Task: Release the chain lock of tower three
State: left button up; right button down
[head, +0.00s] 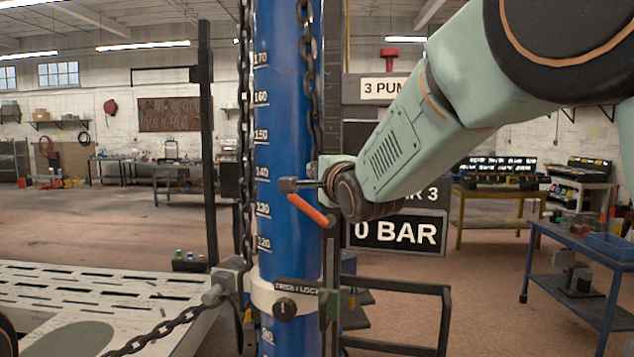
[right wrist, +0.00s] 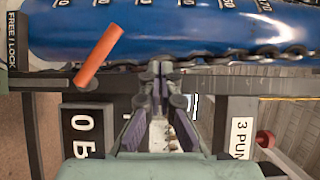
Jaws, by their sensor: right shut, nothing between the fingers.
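The blue tower (head: 285,120) stands upright with a white number scale. An orange lever (head: 308,209) sits on its right side, tilted; it also shows in the right wrist view (right wrist: 98,56). Lower down, a pale collar (head: 262,297) carries a FREE | LOCK label and a dark knob (head: 285,308). A dark chain (head: 308,60) hangs along the tower's right side. My right gripper (head: 290,185) is shut and empty, in front of the tower just above the lever. In the right wrist view its fingertips (right wrist: 160,70) are close to the tower; contact is unclear. My left gripper is not in view.
A sign reading 0 BAR (head: 397,233) and a 3 PUM sign (head: 384,89) with a red button (head: 389,53) stand behind my right arm. Another chain (head: 165,328) runs over the slotted white platform (head: 80,290) at left. A dark frame (head: 400,350) stands lower right.

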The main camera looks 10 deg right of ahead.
jog(key=s+n, duration=0.6)
jog(key=s+d+f+n+g+b, duration=0.2)
jog(key=s+f+n+b, duration=0.1)
jog(key=f, duration=1.1)
jog(key=s+d+f+n+g+h+b, duration=0.1)
jog(key=s+f+n+g+b, duration=0.2)
jog(key=f, duration=1)
jog(key=s+d+f+n+g+b, duration=0.2)
jog(key=s+f+n+b, duration=0.1)
jog(key=f, duration=1.1)
jog(key=s+f+n+g+b, duration=0.1)
jog(key=s+f+g+b, duration=0.2)
jog(key=s+f, duration=0.65)
jog(key=s+f+n+g+b, duration=0.1)
jog(key=s+f+g+b, duration=0.15)
jog(key=s+f, duration=0.7)
jog(key=s+d+f+g+b, duration=0.1)
jog(key=s+f+g+b, duration=0.4)
jog(key=s+f, duration=1.3)
notch_tip(320, 180, down, 2)
jog(key=shift+f+h+b, duration=0.15)
jog(key=shift+h+b, duration=0.15)
jog(key=shift+b, duration=0.8)
